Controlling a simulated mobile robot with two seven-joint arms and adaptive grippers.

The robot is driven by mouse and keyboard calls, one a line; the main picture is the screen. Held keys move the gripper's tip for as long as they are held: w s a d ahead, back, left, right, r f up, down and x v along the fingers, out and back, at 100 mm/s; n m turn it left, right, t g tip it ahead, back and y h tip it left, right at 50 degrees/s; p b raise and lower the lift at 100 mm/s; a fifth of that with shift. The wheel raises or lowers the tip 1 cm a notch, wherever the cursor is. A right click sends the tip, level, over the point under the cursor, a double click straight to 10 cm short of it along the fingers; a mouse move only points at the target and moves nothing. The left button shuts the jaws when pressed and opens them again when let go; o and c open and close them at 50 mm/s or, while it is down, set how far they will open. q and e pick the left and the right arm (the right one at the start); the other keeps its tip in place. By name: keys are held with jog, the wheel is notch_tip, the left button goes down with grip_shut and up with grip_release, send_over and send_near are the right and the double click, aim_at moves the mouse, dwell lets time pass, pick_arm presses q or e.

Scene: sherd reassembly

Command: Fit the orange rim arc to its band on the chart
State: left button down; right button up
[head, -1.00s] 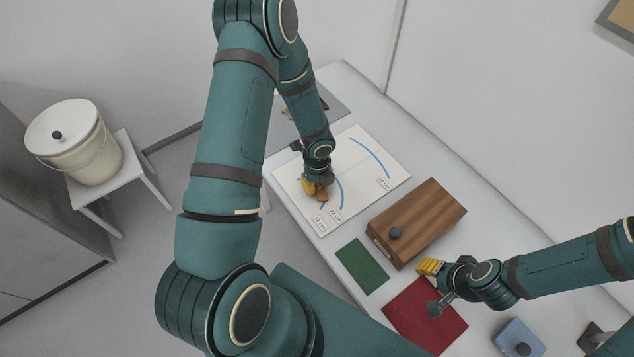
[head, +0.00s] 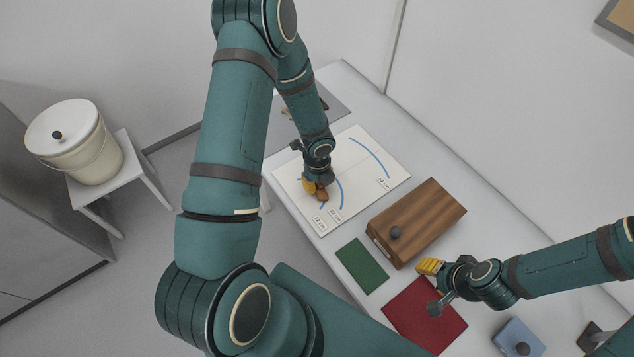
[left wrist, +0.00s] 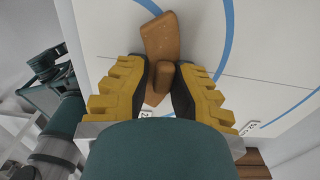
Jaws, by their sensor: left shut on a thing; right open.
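The orange-brown rim arc (left wrist: 163,38) lies on or just above the white chart (head: 352,210), which has blue curved bands and small size labels. My left gripper (left wrist: 160,85) is shut on the arc's raised middle part, between its dark finger pads. In the head view the left gripper (head: 316,188) is low over the chart's near-left part, and the arc (head: 322,196) shows only partly beside a blue band (head: 341,190). I cannot tell whether its edge follows the band. My right gripper (head: 432,288) is open and empty above the red mat (head: 425,325).
A wooden box (head: 425,215) with a dark knob stands right of the chart. A green mat (head: 362,265) and a blue block (head: 520,338) lie nearer. A grey mat (head: 335,108) with a partly hidden piece is behind my left arm. A lidded pail (head: 80,150) stands on a stool.

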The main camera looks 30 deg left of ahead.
pick_arm(q)
jog(key=shift+r, duration=0.15)
dwell(0.6)
jog(key=shift+c, duration=2.3)
grip_release()
jog(key=shift+r, duration=0.1)
pick_arm(e)
jog(key=shift+r, duration=0.15)
pick_arm(q)
notch_tip(320, 180, up, 3)
jog(key=p, duration=0.2)
jog(key=shift+p, duration=0.4)
pick_arm(e)
jog(key=r, duration=0.2)
jog(key=shift+w+d+r, duration=0.1)
jog(key=shift+w+r, duration=0.2)
jog(key=shift+w, duration=0.05)
pick_arm(q)
jog(key=shift+r+p, duration=2)
jog(key=shift+r, duration=0.45)
pick_arm(e)
notch_tip(320, 180, up, 4)
jog(key=shift+s+d+r, duration=0.1)
jog(key=shift+r, duration=0.1)
pick_arm(q)
jog(key=shift+f, duration=0.1)
